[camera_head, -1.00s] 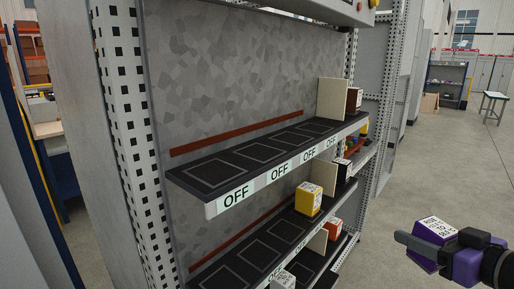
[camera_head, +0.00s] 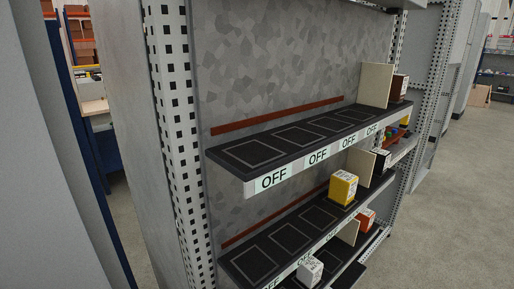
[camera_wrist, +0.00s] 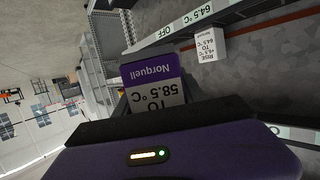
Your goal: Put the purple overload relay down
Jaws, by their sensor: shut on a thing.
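The purple overload relay (camera_wrist: 150,68) shows upside down in the wrist view, with a white label reading "58.5 °C" and the name Norquell. My gripper (camera_wrist: 157,98) is shut on it, and the dark gripper body hides its lower part. The relay is held in the air, apart from the shelves. Neither my gripper nor the relay is in the head view. There the upper shelf (camera_head: 258,160) has several bare outlined places, with OFF labels along its front edge.
A brown block (camera_head: 399,88) stands behind a cream divider (camera_head: 375,84) on the upper shelf's right end. A yellow block (camera_head: 343,187) and a white block (camera_head: 310,271) stand on lower shelves. A perforated post (camera_head: 176,130) bounds the shelves at left. Floor (camera_head: 450,210) is clear at right.

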